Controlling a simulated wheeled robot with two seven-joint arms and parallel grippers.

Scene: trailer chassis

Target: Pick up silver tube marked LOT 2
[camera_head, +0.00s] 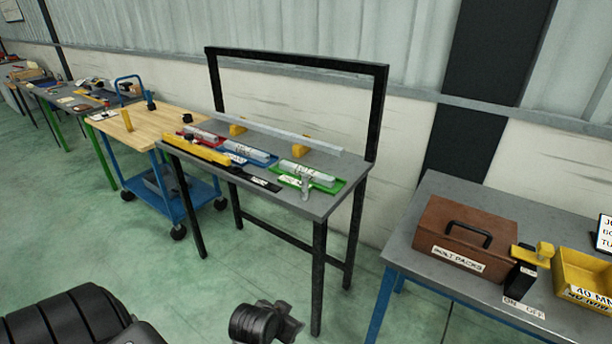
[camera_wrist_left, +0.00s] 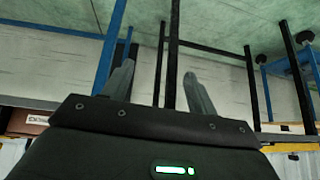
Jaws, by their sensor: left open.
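Silver tubes lie in small coloured trays on the grey table in the head view: one in a red tray (camera_head: 184,131), some in a blue tray (camera_head: 269,161) and one in a green tray (camera_head: 335,187). White labels mark them, but the writing is too small for me to tell which is LOT 2. My left gripper (camera_wrist_left: 160,82) shows in the left wrist view with its two fingers apart and nothing between them. It is away from the trays, facing table legs, floor and wall. My right gripper is not in view.
The grey table (camera_head: 325,205) has a black upright frame, a long silver bar (camera_head: 285,136) on yellow blocks and a yellow bar (camera_head: 200,152) at its front. A bench at right holds a brown box (camera_head: 462,237) and a yellow bin (camera_head: 584,275).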

